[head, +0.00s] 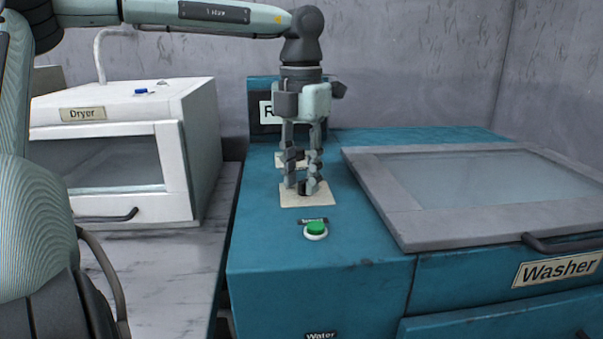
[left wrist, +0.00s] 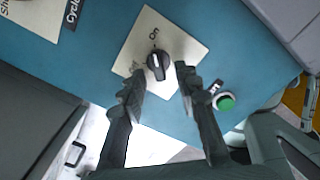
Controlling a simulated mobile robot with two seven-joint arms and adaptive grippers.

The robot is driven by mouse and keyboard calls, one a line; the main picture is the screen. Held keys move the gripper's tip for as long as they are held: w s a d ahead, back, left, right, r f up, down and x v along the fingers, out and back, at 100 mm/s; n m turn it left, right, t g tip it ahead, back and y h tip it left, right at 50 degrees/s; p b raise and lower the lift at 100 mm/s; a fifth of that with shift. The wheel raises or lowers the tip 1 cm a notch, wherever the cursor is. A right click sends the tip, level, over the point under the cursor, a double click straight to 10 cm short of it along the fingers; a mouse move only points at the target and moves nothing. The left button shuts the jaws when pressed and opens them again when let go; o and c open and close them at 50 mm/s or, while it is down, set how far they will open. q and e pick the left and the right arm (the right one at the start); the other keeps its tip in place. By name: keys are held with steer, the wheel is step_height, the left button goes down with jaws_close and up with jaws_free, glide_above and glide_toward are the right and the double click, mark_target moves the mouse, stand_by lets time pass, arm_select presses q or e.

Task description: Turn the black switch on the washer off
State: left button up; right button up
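The black switch (left wrist: 158,62) is a round knob on a cream plate (left wrist: 190,48) on top of the blue washer (head: 270,240). A white mark on the knob points roughly toward the "On" label in the left wrist view; another label beside it is partly hidden by a finger. My left gripper (head: 301,186) points down over the plate, open. In the left wrist view its fingertips (left wrist: 160,76) stand on either side of the knob with small gaps; I cannot tell whether they touch it. The knob (head: 308,187) is partly hidden in the head view. My right gripper is not in view.
A green button (head: 316,230) sits just in front of the plate. A second plate (left wrist: 28,14) lies behind it. The washer's grey-framed glass lid (head: 400,215) is shut at the right. A white dryer (head: 205,140) stands at the left.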

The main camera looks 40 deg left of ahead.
arm_select(q)
jaws_close()
